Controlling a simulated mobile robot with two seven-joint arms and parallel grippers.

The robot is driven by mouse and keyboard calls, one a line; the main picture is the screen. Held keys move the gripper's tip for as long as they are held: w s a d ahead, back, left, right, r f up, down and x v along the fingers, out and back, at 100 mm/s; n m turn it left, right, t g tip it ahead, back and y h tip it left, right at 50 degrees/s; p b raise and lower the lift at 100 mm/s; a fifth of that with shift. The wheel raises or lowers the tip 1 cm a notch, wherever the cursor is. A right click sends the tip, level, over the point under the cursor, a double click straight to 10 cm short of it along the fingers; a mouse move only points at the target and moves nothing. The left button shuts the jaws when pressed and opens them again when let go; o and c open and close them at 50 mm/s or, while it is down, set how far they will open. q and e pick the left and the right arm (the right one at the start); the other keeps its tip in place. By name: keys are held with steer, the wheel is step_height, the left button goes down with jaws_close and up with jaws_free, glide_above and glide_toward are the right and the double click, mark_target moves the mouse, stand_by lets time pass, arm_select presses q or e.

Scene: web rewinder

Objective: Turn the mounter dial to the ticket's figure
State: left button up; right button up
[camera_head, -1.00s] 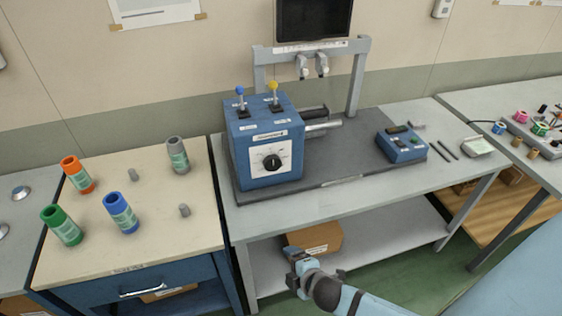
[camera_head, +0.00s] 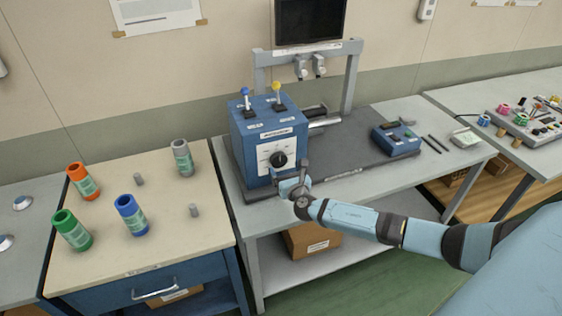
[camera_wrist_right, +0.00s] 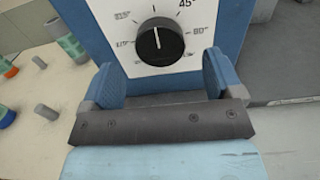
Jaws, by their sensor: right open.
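The mounter is a blue box (camera_head: 258,118) on the grey bench, with a white dial plate on its front. Its black dial (camera_head: 278,159) sits in the middle of that plate. In the right wrist view the dial (camera_wrist_right: 160,41) shows a white pointer line near the top, and printed figures around it. My right gripper (camera_head: 291,178) is open just below and in front of the dial. In the wrist view its two blue fingers (camera_wrist_right: 160,83) stand apart below the dial, touching nothing that I can see. I cannot make out a ticket. My left gripper is not in view.
Blue-knobbed and yellow-knobbed levers (camera_head: 277,96) stand on top of the box. A small blue control box (camera_head: 397,140) sits to the right on the bench. The left table holds orange, green, blue and grey rolls (camera_head: 132,215). A dark screen (camera_head: 309,20) hangs behind.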

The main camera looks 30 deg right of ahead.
mark_target(280, 161)
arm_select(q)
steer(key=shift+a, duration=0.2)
arm_select(e)
steer(key=shift+x, duration=2.2)
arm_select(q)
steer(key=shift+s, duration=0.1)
arm_select(e)
steer(key=shift+a, duration=0.1)
steer(key=shift+c, duration=0.2)
